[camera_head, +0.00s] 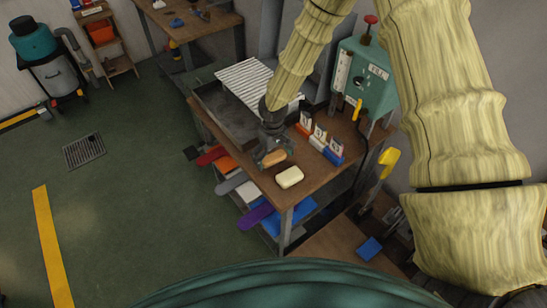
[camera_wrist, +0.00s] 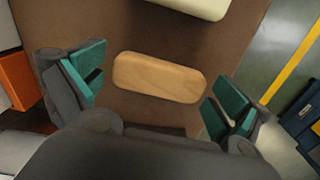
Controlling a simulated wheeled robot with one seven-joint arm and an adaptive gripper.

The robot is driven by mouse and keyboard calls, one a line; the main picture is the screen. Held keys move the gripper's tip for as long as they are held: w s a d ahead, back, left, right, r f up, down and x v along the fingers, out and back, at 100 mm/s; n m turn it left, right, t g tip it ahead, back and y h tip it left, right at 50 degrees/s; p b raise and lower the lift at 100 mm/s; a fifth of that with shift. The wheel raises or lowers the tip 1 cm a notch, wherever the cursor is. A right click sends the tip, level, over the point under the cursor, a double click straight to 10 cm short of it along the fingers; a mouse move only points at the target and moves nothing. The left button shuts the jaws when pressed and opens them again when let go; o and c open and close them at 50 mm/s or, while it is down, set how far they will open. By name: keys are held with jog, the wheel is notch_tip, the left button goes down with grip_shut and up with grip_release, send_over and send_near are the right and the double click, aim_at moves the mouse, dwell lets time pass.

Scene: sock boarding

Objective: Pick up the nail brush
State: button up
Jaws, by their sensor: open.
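The nail brush (camera_wrist: 158,78) shows in the wrist view as a light wooden block with rounded ends, lying on the brown bench top. In the head view the nail brush (camera_head: 274,158) lies close to the bench's front corner, beside my gripper. My gripper (camera_wrist: 160,92) is open, with one teal-padded finger off each end of the brush and a gap at both ends. In the head view my gripper (camera_head: 266,155) is low over the bench. Whether the fingertips touch the bench is not clear.
A cream soap-like block (camera_head: 289,177) lies on the bench (camera_head: 262,182) near the brush. Several small labelled boxes (camera_head: 320,140) stand behind it, and a green machine (camera_head: 366,75) stands at the back. A grey basin (camera_head: 228,112) lies to the left.

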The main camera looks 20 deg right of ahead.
jog(key=shift+c, duration=0.2)
jog(key=c, duration=0.8)
jog(key=shift+c, duration=0.2)
